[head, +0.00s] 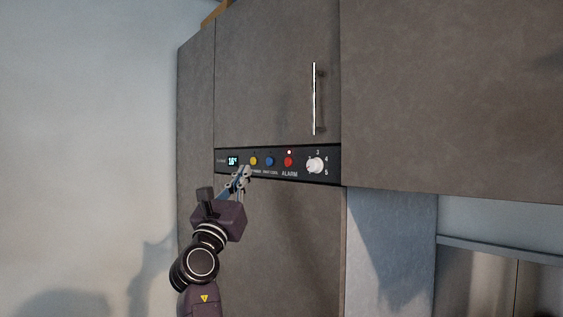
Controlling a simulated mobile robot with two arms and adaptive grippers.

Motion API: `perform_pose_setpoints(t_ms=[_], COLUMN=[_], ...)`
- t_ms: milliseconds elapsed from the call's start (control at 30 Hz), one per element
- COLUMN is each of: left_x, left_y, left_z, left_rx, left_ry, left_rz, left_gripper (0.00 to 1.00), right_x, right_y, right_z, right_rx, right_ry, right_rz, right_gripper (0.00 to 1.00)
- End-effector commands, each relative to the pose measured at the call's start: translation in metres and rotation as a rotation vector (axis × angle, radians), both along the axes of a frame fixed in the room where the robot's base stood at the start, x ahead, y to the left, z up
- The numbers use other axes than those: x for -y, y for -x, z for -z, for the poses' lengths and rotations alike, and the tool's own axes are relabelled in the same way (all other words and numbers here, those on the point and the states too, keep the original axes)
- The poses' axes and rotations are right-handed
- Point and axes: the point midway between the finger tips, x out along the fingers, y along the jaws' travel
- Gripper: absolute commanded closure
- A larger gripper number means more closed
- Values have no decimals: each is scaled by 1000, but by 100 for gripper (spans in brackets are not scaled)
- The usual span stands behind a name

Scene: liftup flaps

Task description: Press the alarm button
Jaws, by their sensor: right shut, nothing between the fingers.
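The alarm button is a red round button (288,162) above the word ALARM on a black control panel (220,170). My right gripper (244,173) is shut and empty. Its fingertips are near the panel's lower edge, left of the red button and just below a yellow button (254,161). I cannot tell whether the fingertips touch the panel. My left gripper is not in view.
A blue button (270,161) sits between the yellow and red ones. A white dial (315,165) is at the panel's right and a lit display (232,161) at its left. A metal handle (315,98) stands out from the grey cabinet door (265,80) above.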

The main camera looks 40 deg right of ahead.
Motion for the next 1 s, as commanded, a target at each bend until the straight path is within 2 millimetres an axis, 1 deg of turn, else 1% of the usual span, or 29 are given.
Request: perform_pose_setpoints(t_ms=[33, 100, 200, 533, 667, 833, 1000], left_x=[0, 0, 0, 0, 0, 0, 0], left_y=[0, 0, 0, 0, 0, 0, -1], left_z=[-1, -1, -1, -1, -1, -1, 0], left_rx=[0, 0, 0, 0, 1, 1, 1], left_ry=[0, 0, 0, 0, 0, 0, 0], left_rz=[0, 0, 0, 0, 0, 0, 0], left_gripper=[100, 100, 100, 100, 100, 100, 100], right_x=[2, 4, 5, 6, 10, 27, 52], right_y=[7, 13, 19, 20, 19, 18, 16], right_z=[-9, -18, -25, -26, -26, -25, -26], right_rx=[4, 6, 6, 6, 6, 6, 6], right_ry=[10, 21, 29, 31, 31, 31, 31], right_rz=[22, 46, 66, 69, 69, 71, 71], right_gripper=[100, 100, 100, 100, 100, 100, 100])
